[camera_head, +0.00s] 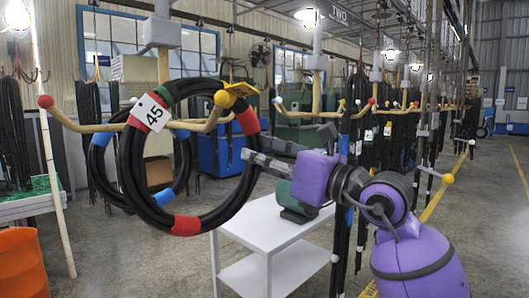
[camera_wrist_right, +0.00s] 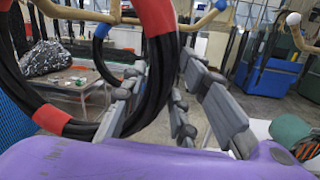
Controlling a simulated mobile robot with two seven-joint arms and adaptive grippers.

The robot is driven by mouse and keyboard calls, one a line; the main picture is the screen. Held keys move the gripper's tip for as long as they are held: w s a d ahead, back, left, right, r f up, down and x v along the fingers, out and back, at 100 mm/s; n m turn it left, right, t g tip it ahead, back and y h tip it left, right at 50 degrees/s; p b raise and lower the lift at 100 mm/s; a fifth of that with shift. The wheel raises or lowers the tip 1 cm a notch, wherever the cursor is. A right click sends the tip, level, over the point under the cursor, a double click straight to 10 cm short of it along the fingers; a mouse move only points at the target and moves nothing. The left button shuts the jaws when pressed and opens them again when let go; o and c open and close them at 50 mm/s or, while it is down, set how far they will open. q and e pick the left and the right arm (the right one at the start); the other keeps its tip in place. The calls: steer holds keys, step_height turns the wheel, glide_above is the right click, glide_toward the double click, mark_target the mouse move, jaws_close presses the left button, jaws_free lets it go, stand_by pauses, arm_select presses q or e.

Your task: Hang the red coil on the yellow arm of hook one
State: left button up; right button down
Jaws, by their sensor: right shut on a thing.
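The red coil (camera_head: 130,180), a black hose ring with red bands, a green band and a tag marked 45, is upright in front of hook one. My right gripper (camera_head: 250,157) is shut on its right side; the hose also shows between the fingers in the wrist view (camera_wrist_right: 160,75). The yellow-tipped arm (camera_head: 223,99) of hook one shows through the ring, its ball overlapping the coil's upper right. I cannot tell whether the coil rests on it. The red-tipped arm (camera_head: 46,101) points left. My left gripper is out of view.
A coil with blue bands (camera_head: 98,165) hangs behind the red one. A white cart (camera_head: 275,222) with a green motor stands below my right arm. Further hooks with hoses line the right. An orange bin (camera_head: 22,265) stands at lower left.

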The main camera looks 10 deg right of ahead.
mark_target(260, 173)
steer(key=shift+w+a+f, duration=0.25)
steer(key=shift+w+f, duration=0.05)
steer(key=shift+f, duration=0.25)
steer(key=shift+w+a+f+b, duration=0.1)
steer(key=shift+f+b, duration=0.15)
steer(key=shift+f, duration=0.3)
steer(key=shift+w+a+f+b, duration=0.1)
steer(key=shift+f+b, duration=0.1)
steer(key=shift+f, duration=0.35)
